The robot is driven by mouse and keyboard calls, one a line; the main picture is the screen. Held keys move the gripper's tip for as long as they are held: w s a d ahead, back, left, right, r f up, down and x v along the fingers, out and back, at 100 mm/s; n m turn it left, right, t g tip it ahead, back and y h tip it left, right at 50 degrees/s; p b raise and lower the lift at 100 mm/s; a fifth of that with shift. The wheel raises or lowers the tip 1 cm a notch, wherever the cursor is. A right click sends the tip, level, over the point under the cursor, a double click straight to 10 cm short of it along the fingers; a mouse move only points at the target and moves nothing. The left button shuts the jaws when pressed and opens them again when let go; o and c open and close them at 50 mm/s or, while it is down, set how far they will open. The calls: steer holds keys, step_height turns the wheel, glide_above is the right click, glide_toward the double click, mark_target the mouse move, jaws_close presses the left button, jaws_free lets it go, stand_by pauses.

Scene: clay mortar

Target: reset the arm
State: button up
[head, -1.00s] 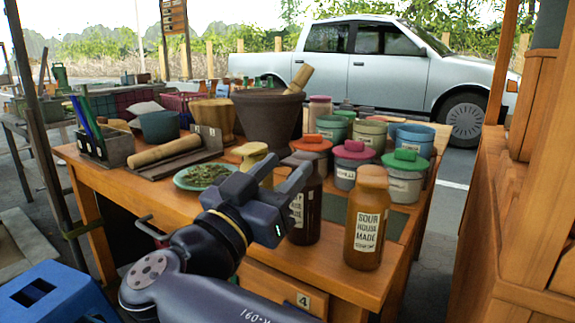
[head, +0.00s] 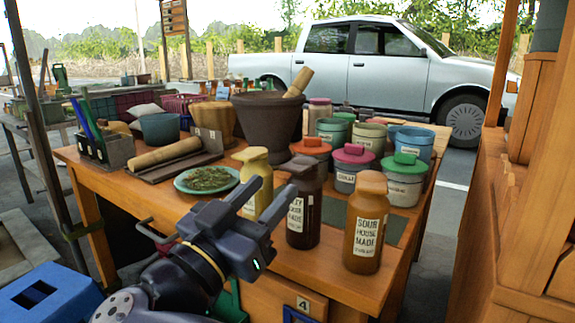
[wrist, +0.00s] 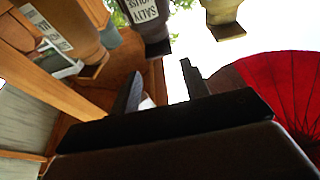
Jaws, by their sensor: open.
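My gripper (head: 268,192) is open and empty, with its fingers apart in front of the table's near edge. It also shows in the wrist view (wrist: 161,85) with nothing between the fingers. Behind it in the head view stand a yellow bottle (head: 257,167), a dark bottle (head: 304,220) and a brown bottle (head: 367,225), all upright on the table. The gripper covers the lower part of the yellow bottle. The wrist view is tilted and shows a dark labelled bottle (wrist: 148,18) beyond the fingers.
The wooden table (head: 335,268) holds a dark mortar (head: 265,128) with a pestle, a green plate of herbs (head: 206,180), and several lidded tubs behind the bottles. A blue stool (head: 50,292) stands at lower left. A wooden cabinet (head: 530,190) borders the right.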

mark_target(292, 168)
steer(key=w+d+r+g+y+p, duration=0.1)
steer(key=r+p, duration=0.1)
steer(key=p, duration=0.3)
steer(key=w+d+r+g+y+p, duration=0.1)
steer(key=w+r+g+p, duration=0.1)
steer(key=p, duration=0.4)
steer(key=w+d+r+g+y+p, duration=0.1)
steer(key=w+r+g+y+p, duration=0.1)
steer(key=p, duration=0.3)
steer(key=shift+w+d+r, duration=0.15)
steer(key=shift+d, duration=0.25)
steer(key=g+p, duration=0.1)
steer(key=p, duration=0.2)
steer(key=w+r+g+y+p, duration=0.1)
steer(key=p, duration=0.3)
steer(key=shift+d, duration=0.3)
steer(key=g+y+p, duration=0.1)
steer(key=p, duration=0.3)
steer(key=w+d+r+g+y+p, duration=0.1)
steer(key=p, duration=0.4)
steer(key=shift+w+g, duration=0.1)
steer(key=shift+g, duration=0.3)
steer(key=p, duration=0.2)
steer(key=g+p, duration=0.1)
steer(key=p, duration=0.1)
steer(key=shift+w+d+r+y, duration=0.15)
steer(key=shift+w+d+y, duration=0.05)
steer(key=shift+w+y, duration=0.2)
